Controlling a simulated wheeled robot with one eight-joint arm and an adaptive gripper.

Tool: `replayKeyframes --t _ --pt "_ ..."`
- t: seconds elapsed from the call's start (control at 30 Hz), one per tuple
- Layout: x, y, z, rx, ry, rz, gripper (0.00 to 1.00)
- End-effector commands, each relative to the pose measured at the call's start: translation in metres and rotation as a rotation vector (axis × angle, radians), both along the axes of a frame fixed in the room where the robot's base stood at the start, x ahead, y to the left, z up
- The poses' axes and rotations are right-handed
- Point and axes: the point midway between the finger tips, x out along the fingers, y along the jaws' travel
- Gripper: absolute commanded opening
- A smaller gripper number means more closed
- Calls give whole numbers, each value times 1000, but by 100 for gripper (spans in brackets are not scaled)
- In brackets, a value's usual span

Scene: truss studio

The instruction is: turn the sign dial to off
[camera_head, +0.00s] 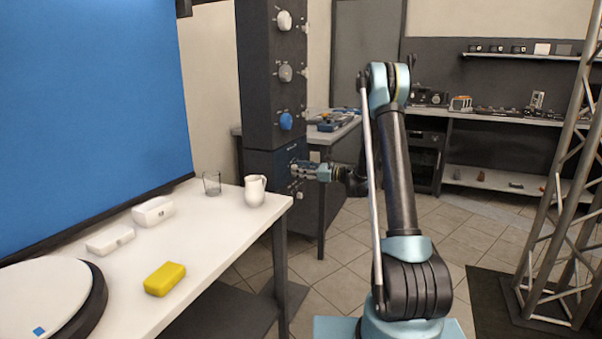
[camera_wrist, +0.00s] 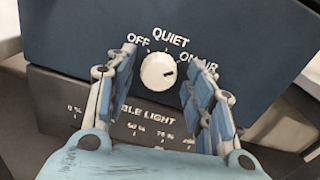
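The sign dial (camera_wrist: 157,71) is a round white knob on a dark blue panel (camera_wrist: 80,30) in the wrist view. The labels OFF, QUIET and ON AIR curve above it from left to right. Its short dark mark lies on its right side, roughly towards ON AIR and away from OFF. My gripper (camera_wrist: 159,73) is open, with one finger left of the knob and one to its right. I see gaps between the fingers and the knob. In the head view my gripper (camera_head: 301,170) is at the blue panel on the dark column, and it mostly hides the dial.
A scale marked TABLE LIGHT (camera_wrist: 150,112) sits below the panel. Several knobs, one of them blue (camera_head: 286,121), are higher on the column. A white table (camera_head: 215,235) with a jug (camera_head: 255,190), glass (camera_head: 212,184) and yellow block (camera_head: 165,279) stands left of my arm.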

Motion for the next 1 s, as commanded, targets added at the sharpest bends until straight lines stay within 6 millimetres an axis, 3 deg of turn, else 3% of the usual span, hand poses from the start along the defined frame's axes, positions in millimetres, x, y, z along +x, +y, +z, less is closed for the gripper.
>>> replayKeyframes --t 0.03,0.13,0.17,0.57,1.0 --pt "0 0 0 0 0 0 32" --pt "0 0 0 0 0 0 9" --pt "0 0 0 0 0 0 8" --pt "1 -1 0 -17 -47 -2 8" --pt "0 0 1 -130 -361 -4 8"
